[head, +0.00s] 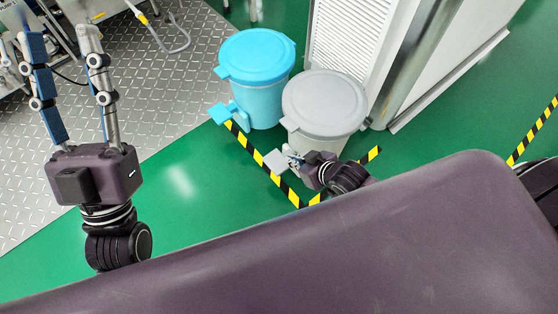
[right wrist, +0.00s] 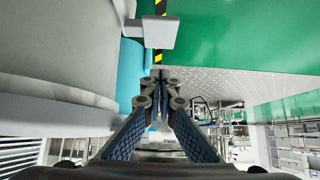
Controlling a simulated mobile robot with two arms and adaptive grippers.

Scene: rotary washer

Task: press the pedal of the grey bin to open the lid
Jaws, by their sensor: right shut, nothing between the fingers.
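The grey bin (head: 325,105) stands upright on the green floor with its round lid down. Its flat grey pedal (head: 276,161) sticks out at the front left, near the floor. My right gripper (head: 291,152) is low beside the bin, with its fingertips close to the pedal. In the right wrist view the right gripper (right wrist: 160,77) is shut and empty, and the pedal (right wrist: 150,33) shows just beyond the fingertips. I cannot tell whether they touch. The bin wall (right wrist: 60,45) fills the left there. My left gripper (head: 60,42) is open and empty, at the far left.
A blue bin (head: 257,62) with its own blue pedal (head: 220,113) stands just left of the grey bin. A white louvred panel (head: 345,35) is behind. Yellow-black tape (head: 262,160) marks the floor. Metal plating (head: 170,90) lies left; green floor (head: 190,190) is free in front.

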